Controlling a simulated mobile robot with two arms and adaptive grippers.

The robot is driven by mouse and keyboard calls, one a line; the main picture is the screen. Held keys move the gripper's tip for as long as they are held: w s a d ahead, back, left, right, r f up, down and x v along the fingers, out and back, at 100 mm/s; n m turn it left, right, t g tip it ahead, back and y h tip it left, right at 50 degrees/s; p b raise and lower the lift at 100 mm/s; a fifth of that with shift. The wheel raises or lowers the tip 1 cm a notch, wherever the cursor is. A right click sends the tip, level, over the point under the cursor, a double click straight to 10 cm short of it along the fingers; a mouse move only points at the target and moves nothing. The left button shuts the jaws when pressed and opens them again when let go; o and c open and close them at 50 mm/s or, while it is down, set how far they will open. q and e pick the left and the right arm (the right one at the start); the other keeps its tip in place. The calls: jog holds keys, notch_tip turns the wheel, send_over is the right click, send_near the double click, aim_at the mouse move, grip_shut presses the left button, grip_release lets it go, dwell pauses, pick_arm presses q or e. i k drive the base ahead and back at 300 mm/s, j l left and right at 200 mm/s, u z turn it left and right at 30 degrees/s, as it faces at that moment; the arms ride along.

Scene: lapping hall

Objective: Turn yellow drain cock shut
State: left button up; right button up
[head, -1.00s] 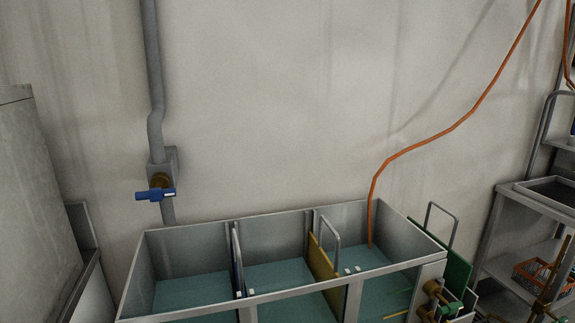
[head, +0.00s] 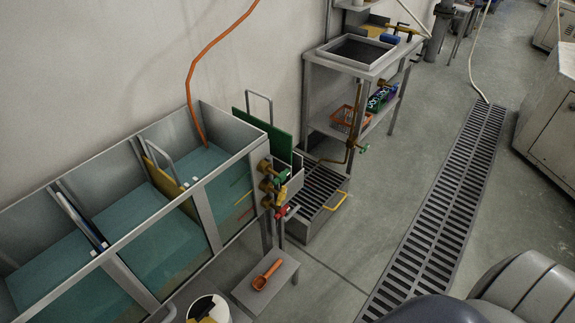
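The yellow drain cock (head: 281,192) is on the right end of the metal tank (head: 236,156), in a stack of brass cocks. A green-handled cock (head: 279,170) is above it and a red-handled cock (head: 284,211) is below it. The yellow handle looks small and slanted; I cannot tell how far it is turned. Neither of my grippers is in view. A dark rounded part of mine shows at the bottom right, well away from the cocks.
A floor box with a grating (head: 318,192) and a yellow handle stands right of the cocks. A low stool (head: 247,290) holds an orange scoop (head: 266,274), beside a white bucket (head: 209,309). A sink stand (head: 308,92) is behind. Floor around the long drain grate (head: 440,210) is clear.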

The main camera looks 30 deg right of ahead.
aim_at(282, 195)
jog(key=i+l+z, duration=0.15)
jog(key=z, duration=0.2)
jog(key=i+l+z, duration=0.15)
jog(key=z, duration=0.2)
jog(key=l+u, duration=0.1)
jog(key=u, duration=0.3)
jog(key=i+l+u, duration=0.1)
jog(key=u, duration=0.35)
jog(key=l+u, duration=0.15)
jog(key=u, duration=0.25)
jog(key=l+u, duration=0.15)
jog(key=u, duration=0.3)
jog(key=l+u, duration=0.15)
jog(key=u, duration=0.25)
jog(key=l+u, duration=0.2)
jog(key=l, duration=0.25)
jog(key=k+l+u, duration=0.2)
jog(key=l, duration=0.2)
jog(key=k+l+u, duration=0.2)
jog(key=l, duration=0.2)
jog(key=l+u, duration=0.25)
jog(key=l, duration=0.15)
jog(key=k+l+u, duration=0.4)
jog(key=l, duration=0.25)
jog(key=k+l, duration=0.45)
jog(key=l, duration=0.15)
jog(key=k+l, duration=0.45)
jog(key=l, duration=0.1)
